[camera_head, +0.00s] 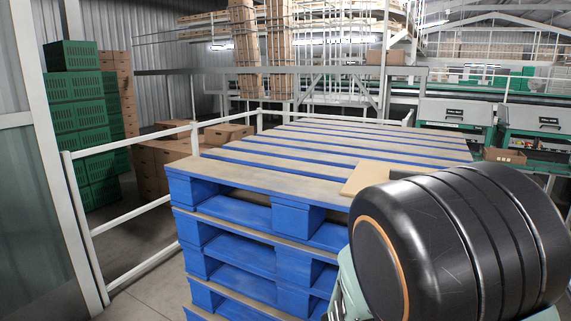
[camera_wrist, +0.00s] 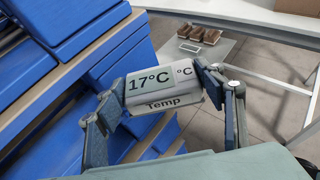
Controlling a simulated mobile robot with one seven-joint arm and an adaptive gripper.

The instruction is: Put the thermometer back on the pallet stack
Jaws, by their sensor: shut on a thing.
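The thermometer (camera_wrist: 162,86) is a grey box with a display reading 17°C and the word Temp. My gripper (camera_wrist: 160,98) is shut on it, with one finger at each side, in the wrist view. The blue pallet stack (camera_wrist: 92,62) is behind and to the left of the thermometer there. I cannot tell the gap between thermometer and stack.
A flat tan board (camera_head: 372,177) lies on the stack's top near my arm. Most of the top is clear. White railings (camera_head: 130,205) run along the left. Green crates (camera_head: 75,110) and cardboard boxes (camera_head: 165,165) stand beyond them. A white metal frame (camera_wrist: 250,38) is right of my gripper.

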